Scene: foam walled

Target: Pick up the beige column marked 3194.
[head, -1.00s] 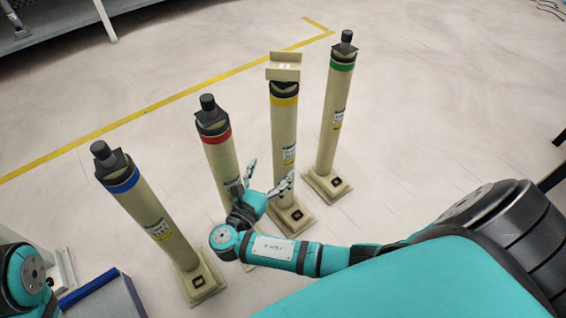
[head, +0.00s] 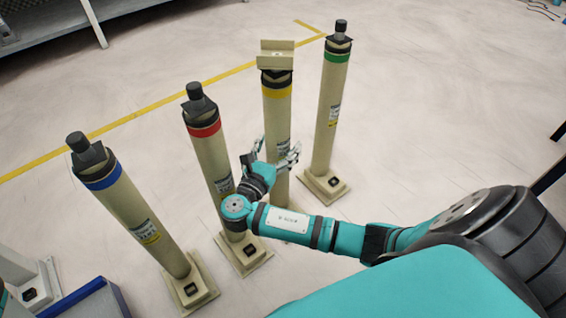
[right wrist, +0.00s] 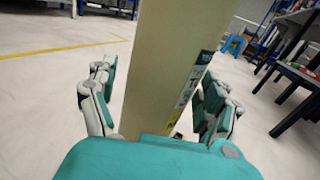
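Four beige columns stand upright on square bases, banded blue (head: 122,205), red (head: 213,160), yellow (head: 277,115) and green (head: 329,110). Their labels are too small to read, so I cannot tell which is marked 3194. My right gripper (head: 272,160) is at the lower half of the yellow-banded column. In the right wrist view a beige column (right wrist: 165,60) stands between its spread fingers (right wrist: 158,105), with its label partly turned away. The fingers look open, with small gaps either side. My left gripper is out of view.
The yellow-banded column carries a beige saddle-shaped top (head: 276,54); the others have dark knobs. The red-banded column is close left of my right forearm. A blue-edged grey box (head: 90,300) is at lower left. A yellow floor line (head: 130,118) runs behind.

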